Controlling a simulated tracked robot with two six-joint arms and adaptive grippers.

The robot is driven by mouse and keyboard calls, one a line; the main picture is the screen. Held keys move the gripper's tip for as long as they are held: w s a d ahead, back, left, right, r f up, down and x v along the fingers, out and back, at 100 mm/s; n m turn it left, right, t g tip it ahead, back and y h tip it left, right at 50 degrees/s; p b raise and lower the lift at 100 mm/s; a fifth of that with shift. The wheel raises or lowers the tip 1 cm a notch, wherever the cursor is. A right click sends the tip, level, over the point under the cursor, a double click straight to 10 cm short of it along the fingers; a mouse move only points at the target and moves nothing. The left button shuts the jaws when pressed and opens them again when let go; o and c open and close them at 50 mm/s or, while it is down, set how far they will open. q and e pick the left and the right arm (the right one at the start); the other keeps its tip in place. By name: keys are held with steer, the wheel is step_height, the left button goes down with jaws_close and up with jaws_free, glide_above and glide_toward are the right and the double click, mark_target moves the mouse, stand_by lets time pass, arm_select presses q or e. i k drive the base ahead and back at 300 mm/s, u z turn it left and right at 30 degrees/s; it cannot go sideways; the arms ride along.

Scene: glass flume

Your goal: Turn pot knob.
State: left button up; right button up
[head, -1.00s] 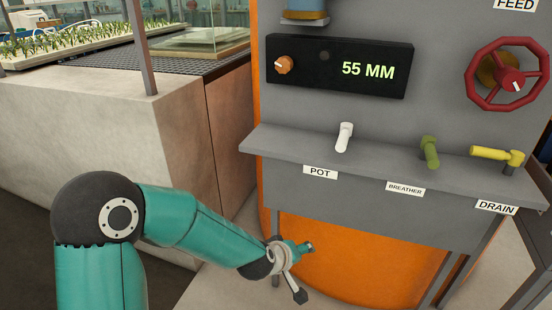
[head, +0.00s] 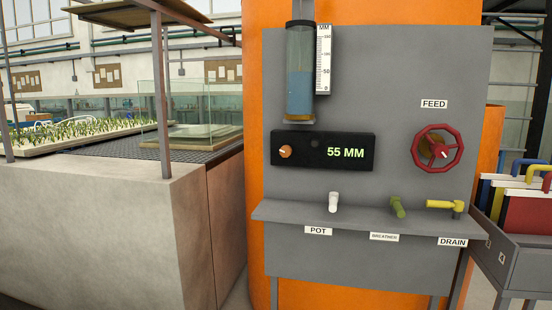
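The white handle (head: 333,202) stands upright on the grey shelf (head: 285,213), above the POT label (head: 318,230). A small round orange knob (head: 285,152) with a pale pointer mark sits on the left of the black display box (head: 362,139). The display reads 55 MM in green. Neither of my grippers is in the head view, and nothing touches the handle or the knob.
On the shelf to the right are an olive BREATHER handle (head: 398,206) and a yellow DRAIN lever (head: 443,204) lying sideways. Above are a red FEED wheel (head: 438,149) and a glass tube (head: 300,77) with blue liquid. A concrete block (head: 100,225) stands left.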

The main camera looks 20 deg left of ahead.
mark_target(285, 151)
steer(key=u, duration=0.2)
steer(key=i, duration=1.1)
steer(key=z, duration=0.3)
